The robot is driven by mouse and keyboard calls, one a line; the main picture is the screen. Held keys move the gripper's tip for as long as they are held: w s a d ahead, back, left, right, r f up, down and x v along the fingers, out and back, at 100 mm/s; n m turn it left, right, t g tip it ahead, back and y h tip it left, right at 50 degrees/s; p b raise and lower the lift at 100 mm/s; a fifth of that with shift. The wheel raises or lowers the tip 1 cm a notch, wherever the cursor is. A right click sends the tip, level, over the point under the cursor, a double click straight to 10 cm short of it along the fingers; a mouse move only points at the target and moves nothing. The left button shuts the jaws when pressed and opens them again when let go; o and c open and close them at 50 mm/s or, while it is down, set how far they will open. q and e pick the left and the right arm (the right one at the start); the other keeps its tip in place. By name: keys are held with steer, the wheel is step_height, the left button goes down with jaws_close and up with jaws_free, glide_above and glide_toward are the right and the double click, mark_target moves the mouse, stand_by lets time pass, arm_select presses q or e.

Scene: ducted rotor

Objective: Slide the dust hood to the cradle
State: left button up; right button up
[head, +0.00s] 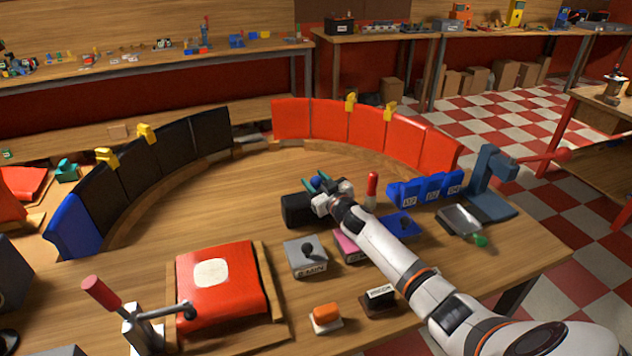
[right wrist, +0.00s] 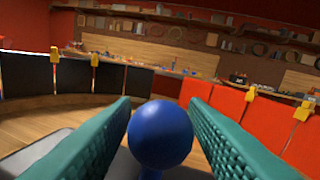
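A low black box (head: 297,209) on the middle of the bench, likely the dust hood, has a blue ball knob (right wrist: 160,135) that stands up by it. My right gripper (head: 318,184) is over the box, with its green fingers on either side of the knob. In the right wrist view the fingers look apart, with narrow gaps beside the ball; firm contact does not show. My arm hides part of the box. No part is clearly the cradle; a red cover with a white patch (head: 213,272) lies on a wooden frame (head: 265,275) at front left. My left gripper is out of view.
Curved black panels (head: 172,145) and red panels (head: 365,131) ring the back. A red-handled lever (head: 101,292) stands at front left. A grey switch box (head: 305,257), blue blocks (head: 425,189) and a blue clamp stand (head: 490,180) are nearby. Bare wood lies left of the black box.

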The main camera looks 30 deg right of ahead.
mark_target(286, 200)
jaws_close()
steer(key=a, duration=0.3)
steer(key=w+a, duration=0.1)
steer(key=a, duration=0.2)
steer(key=w+a, duration=0.1)
steer(key=a, duration=0.2)
steer(key=shift+w+b, duration=0.1)
steer(key=shift+b, duration=0.2)
steer(key=shift+d, duration=0.35)
steer(key=shift+o, duration=1.7)
jaws_free()
steer(key=s, duration=1.2)
steer(key=shift+s+a+b, duration=0.1)
steer(key=shift+a+b, duration=0.15)
steer(key=shift+b, duration=0.05)
